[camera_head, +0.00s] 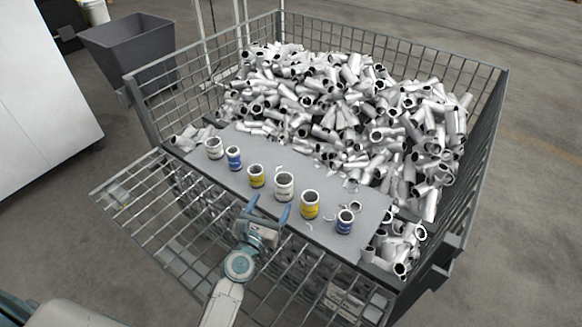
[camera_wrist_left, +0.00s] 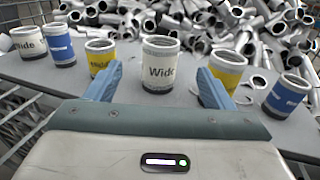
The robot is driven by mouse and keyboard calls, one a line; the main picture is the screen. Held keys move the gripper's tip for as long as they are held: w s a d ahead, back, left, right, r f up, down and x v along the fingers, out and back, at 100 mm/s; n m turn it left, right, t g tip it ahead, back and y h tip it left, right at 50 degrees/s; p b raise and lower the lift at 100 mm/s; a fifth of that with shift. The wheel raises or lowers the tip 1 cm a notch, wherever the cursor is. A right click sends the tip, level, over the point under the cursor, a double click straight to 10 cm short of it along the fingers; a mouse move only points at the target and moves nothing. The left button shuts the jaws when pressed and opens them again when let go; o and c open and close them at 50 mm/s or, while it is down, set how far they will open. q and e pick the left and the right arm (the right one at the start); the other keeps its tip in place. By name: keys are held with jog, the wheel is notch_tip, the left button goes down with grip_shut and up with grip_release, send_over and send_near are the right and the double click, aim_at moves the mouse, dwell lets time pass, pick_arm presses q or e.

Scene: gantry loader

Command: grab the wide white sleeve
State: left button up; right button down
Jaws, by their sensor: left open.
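The wide white sleeve (camera_head: 284,186) stands upright near the middle of a row on a grey board. In the left wrist view it (camera_wrist_left: 160,66) shows the word "Wide" and stands ahead, between the lines of the two fingers. My left gripper (camera_head: 268,206) is open and empty, just in front of this sleeve, its fingers pointing at it; it also shows in the left wrist view (camera_wrist_left: 158,85). A second white sleeve (camera_head: 214,148) stands at the far left of the row and also reads "Wide" in the wrist view (camera_wrist_left: 29,42). My right gripper is not in view.
A yellow sleeve (camera_head: 310,205) stands close right of the middle white one, a smaller yellow one (camera_head: 256,176) to its left. Blue sleeves (camera_head: 345,221) (camera_head: 233,158) stand further out. The grey board (camera_head: 365,205) crosses a wire cage (camera_head: 508,100) full of metal tubes (camera_head: 340,100).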

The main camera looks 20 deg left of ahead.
aim_at(280, 188)
pick_arm(q)
jog(key=w, duration=0.4)
jog(key=shift+w+d+r, duration=0.15)
jog(key=shift+d, duration=0.05)
jog(key=shift+w, duration=0.3)
jog(key=w, duration=0.5)
jog(key=shift+d+f, duration=0.2)
jog(key=shift+d, duration=0.1)
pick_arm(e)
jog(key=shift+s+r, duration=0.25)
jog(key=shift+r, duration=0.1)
pick_arm(q)
jog(key=shift+r, duration=0.1)
jog(key=c, duration=1.4)
